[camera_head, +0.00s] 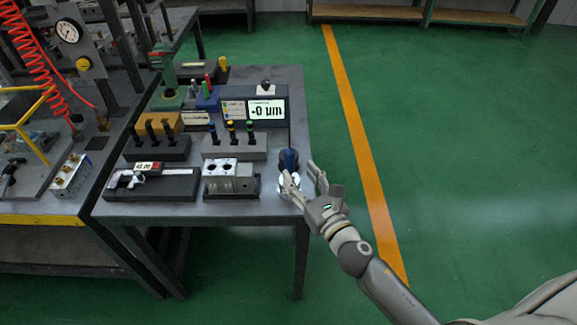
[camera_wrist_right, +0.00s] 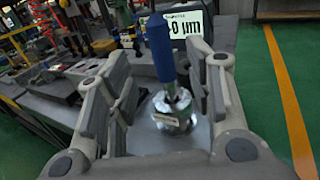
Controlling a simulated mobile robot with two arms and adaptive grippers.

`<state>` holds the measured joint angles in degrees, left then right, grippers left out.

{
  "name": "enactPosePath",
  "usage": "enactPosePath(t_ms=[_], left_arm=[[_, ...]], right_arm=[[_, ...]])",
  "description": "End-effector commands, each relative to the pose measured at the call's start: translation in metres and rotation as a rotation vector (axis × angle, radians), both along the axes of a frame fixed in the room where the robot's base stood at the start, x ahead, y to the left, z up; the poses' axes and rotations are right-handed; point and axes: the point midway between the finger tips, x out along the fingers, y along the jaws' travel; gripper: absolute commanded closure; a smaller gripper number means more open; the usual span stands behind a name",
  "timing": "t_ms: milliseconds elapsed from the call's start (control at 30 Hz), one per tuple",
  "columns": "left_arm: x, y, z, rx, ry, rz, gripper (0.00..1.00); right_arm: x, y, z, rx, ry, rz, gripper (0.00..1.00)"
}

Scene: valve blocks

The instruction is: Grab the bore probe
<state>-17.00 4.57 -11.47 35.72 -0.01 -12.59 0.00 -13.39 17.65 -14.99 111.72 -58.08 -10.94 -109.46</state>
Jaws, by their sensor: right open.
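The bore probe (camera_head: 289,160), with a blue handle, stands upright at the right edge of the grey table (camera_head: 245,208). In the right wrist view the bore probe (camera_wrist_right: 160,48) shows its blue handle above a shiny round metal part (camera_wrist_right: 174,112). My right gripper (camera_head: 302,178) reaches in from the right at the table edge. It is open, with its fingers on either side of the probe in the right wrist view (camera_wrist_right: 165,85). I cannot tell whether a finger touches it. The probe's lower end is partly hidden by a finger. My left gripper is out of view.
A gauge display (camera_head: 265,109) stands behind the probe. A metal valve block (camera_head: 220,177) sits left of it, and a rack of colored-top plugs (camera_head: 233,147) is behind that. A caliper (camera_head: 130,180) lies farther left. The green floor (camera_head: 460,150) to the right is clear.

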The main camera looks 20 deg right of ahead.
Motion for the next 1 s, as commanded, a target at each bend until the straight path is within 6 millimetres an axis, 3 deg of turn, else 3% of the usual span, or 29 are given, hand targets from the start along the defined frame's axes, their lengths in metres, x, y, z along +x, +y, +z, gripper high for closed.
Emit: enactPosePath(t_ms=[267, 600, 867, 1000], left_arm=[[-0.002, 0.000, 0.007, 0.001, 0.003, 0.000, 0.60], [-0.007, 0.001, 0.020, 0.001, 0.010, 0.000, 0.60], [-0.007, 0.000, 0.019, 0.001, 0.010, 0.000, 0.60], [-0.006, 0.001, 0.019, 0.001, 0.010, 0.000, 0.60]], right_arm=[[0.023, 0.004, 0.002, 0.003, 0.001, 0.001, 0.52], [0.066, 0.009, 0.006, 0.004, 0.003, -0.001, 0.52], [0.070, 0.009, 0.005, 0.003, 0.002, 0.000, 0.52], [0.070, 0.009, 0.005, 0.004, 0.003, 0.000, 0.66]])
